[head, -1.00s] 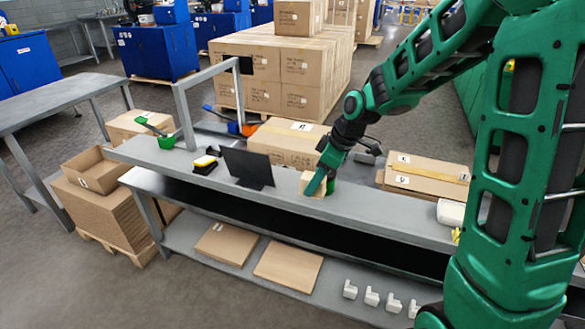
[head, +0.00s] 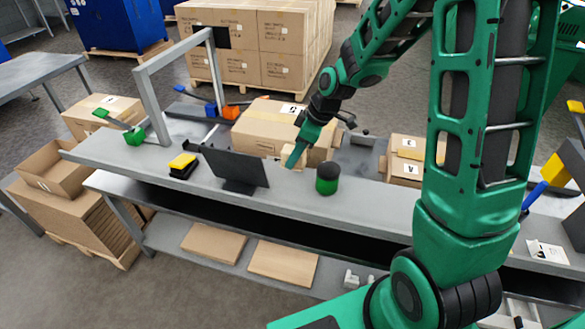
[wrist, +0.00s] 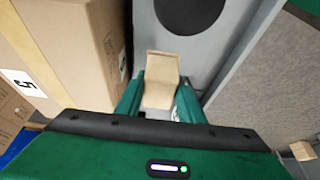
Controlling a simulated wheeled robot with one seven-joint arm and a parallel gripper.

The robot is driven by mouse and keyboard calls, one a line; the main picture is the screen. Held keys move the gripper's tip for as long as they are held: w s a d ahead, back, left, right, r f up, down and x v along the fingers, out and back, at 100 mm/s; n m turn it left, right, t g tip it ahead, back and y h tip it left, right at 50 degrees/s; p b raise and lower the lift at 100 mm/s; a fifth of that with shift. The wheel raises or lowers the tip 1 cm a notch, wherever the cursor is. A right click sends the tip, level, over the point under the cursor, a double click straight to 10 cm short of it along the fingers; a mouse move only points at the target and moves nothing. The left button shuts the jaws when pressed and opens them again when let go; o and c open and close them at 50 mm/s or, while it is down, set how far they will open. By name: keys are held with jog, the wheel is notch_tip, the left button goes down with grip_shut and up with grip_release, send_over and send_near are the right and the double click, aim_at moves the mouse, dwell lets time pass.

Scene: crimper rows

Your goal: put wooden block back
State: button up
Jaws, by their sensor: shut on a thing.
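The wooden block (head: 287,158) is a small light-tan piece held at the end of my arm, over the rear part of the grey workbench (head: 385,204). My gripper (head: 296,158) is shut on it. In the wrist view the block (wrist: 160,80) sits between the two green fingers of my gripper (wrist: 158,98). The head view does not clearly show whether the block is clear of the bench top.
A green-and-black cylinder (head: 327,180) stands just right of the block. A dark upright panel (head: 236,168) stands left, with a yellow-and-black item (head: 183,165) beyond it. Large cardboard boxes (head: 265,128) are close behind the bench.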

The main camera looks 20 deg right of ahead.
aim_at(294, 168)
jog(key=shift+s+a+f, duration=0.1)
jog(key=shift+f, duration=2.5)
jog(key=shift+f, duration=0.1)
jog(key=o, duration=1)
jog(key=v, duration=1.1)
jog(key=s+d+r+m+g+h, duration=0.1)
jog(key=s+d+m, duration=0.3)
jog(key=s, duration=0.5)
jog(key=s+d+r+m+g+h, duration=0.1)
jog(key=s+d+r+m, duration=0.2)
jog(key=s, duration=0.7)
jog(key=s+d+r+m+g+h, duration=0.1)
jog(key=s+d+r+m, duration=0.2)
jog(key=s+d+m, duration=0.4)
jog(key=shift+s+m+h, duration=0.3)
jog(key=shift+s+m, duration=1.1)
jog(key=shift+m, duration=0.2)
